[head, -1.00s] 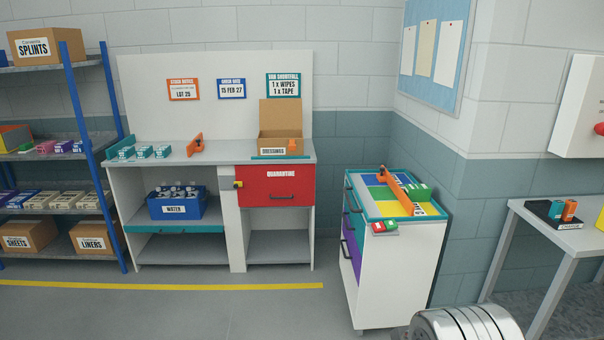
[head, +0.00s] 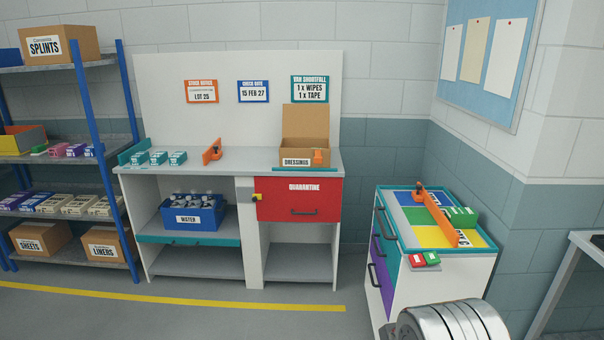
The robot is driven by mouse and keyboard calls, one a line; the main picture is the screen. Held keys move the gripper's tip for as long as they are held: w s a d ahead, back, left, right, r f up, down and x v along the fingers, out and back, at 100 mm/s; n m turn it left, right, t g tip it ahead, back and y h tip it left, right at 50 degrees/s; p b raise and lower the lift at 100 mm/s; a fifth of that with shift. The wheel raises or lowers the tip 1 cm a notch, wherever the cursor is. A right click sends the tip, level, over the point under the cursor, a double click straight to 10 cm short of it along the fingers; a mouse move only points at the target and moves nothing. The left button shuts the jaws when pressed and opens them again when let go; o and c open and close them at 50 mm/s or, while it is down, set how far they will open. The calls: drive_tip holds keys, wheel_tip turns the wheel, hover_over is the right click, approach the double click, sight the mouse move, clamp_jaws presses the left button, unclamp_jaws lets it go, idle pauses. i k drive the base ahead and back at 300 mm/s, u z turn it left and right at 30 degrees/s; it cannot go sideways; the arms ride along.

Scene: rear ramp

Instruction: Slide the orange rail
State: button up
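An orange rail (head: 441,221) lies slantwise across the top of the white cart (head: 428,278) at the right, over blue, green and yellow sections. An orange knob (head: 419,193) stands at its far end. Green packs (head: 461,217) lie just right of the rail. A smaller orange upright piece (head: 213,151) stands on the bench top, right of several teal-and-white boxes (head: 159,158). A silver ribbed part of my arm shows at the bottom right edge. My gripper is not in view.
A red and a green block (head: 425,260) sit on the cart's front edge. The bench (head: 240,158) holds an open dressings box (head: 306,145) and a red quarantine drawer (head: 300,200). A blue shelf rack (head: 85,110) stands left. Grey floor (head: 200,325) in front is clear.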

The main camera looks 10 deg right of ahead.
sight(420, 194)
drive_tip(key=u, duration=0.1)
drive_tip(key=i, duration=3.9)
drive_tip(key=z, duration=0.2)
